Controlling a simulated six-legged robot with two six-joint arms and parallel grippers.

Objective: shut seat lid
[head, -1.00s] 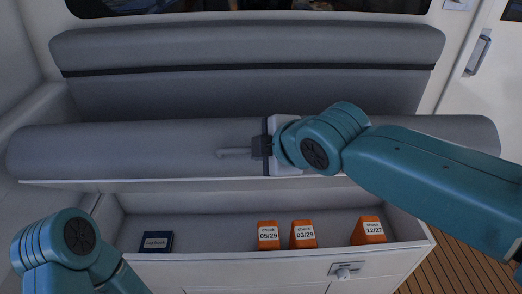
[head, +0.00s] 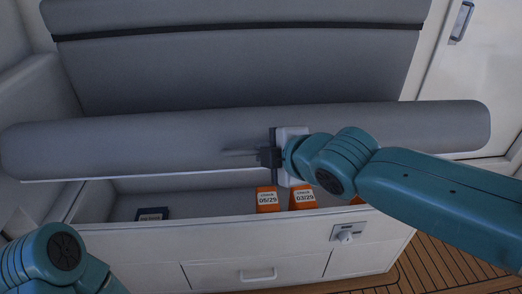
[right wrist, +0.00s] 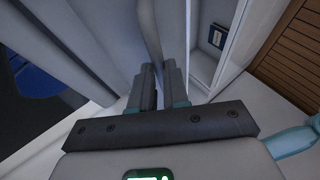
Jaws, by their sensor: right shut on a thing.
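The seat lid (head: 120,150) is a long grey cushion with a white underside edge, raised and tilted over the open seat box (head: 190,202) in the head view. My right gripper (head: 266,156) is shut on the lid near the middle of its length; the exact grip spot is hard to make out. In the right wrist view its two dark fingers (right wrist: 158,80) are close together at the grey lid. Of my left arm, only a link shows at the lower left; its gripper is out of view.
Inside the box are a dark blue book (head: 152,214) and orange check boxes (head: 267,198), (head: 303,197), with another partly hidden by my right arm. A latch (head: 346,234) is on the box front. The grey backrest (head: 240,65) stands behind; wooden floor (head: 440,225) lies right.

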